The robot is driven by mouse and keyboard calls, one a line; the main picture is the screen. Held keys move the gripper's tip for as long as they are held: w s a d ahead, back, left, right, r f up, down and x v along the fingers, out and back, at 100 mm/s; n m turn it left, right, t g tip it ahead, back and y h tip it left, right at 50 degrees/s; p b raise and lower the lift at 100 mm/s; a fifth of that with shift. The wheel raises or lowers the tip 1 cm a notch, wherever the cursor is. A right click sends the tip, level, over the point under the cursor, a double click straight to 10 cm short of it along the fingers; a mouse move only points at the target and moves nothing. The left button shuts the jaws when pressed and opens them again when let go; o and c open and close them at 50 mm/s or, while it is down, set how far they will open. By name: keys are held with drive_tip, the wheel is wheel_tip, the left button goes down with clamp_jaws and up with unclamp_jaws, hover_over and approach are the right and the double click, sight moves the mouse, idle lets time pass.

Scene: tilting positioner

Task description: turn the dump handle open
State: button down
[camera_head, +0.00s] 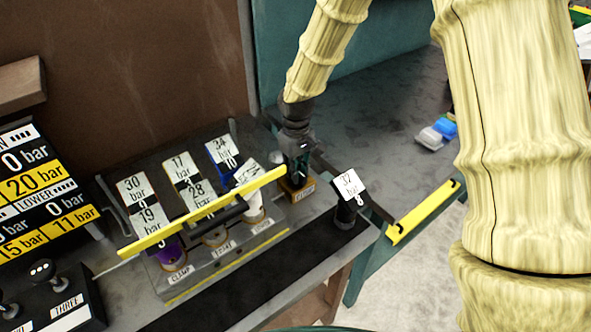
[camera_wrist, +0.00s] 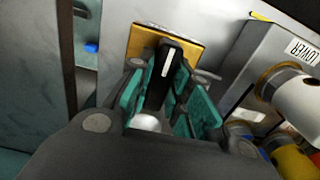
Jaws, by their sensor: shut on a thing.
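The dump handle (camera_wrist: 166,66) is a black lever with a white line, standing on an orange-yellow plate (camera_wrist: 190,52) in the wrist view. My gripper (camera_wrist: 162,88) has its green-padded fingers on both sides of it and is shut on it. In the head view my gripper (camera_head: 297,165) points down over a small base with an orange label (camera_head: 297,191), at the right end of the valve panel. The handle itself is mostly hidden there by the fingers. A silvery round part (camera_wrist: 147,122) shows between the fingers.
Left of my gripper, a yellow bar (camera_head: 200,213) crosses in front of several gauge cards and labelled knobs. A black post with a "32" card (camera_head: 348,186) stands close on the right. A lever box (camera_head: 62,300) sits at lower left. The grey bench behind is mostly clear.

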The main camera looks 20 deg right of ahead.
drive_tip(key=c, duration=1.3)
unclamp_jaws()
drive_tip(key=shift+r, duration=0.15)
wheel_tip(320, 180, up, 12)
drive_tip(key=shift+f, duration=0.1)
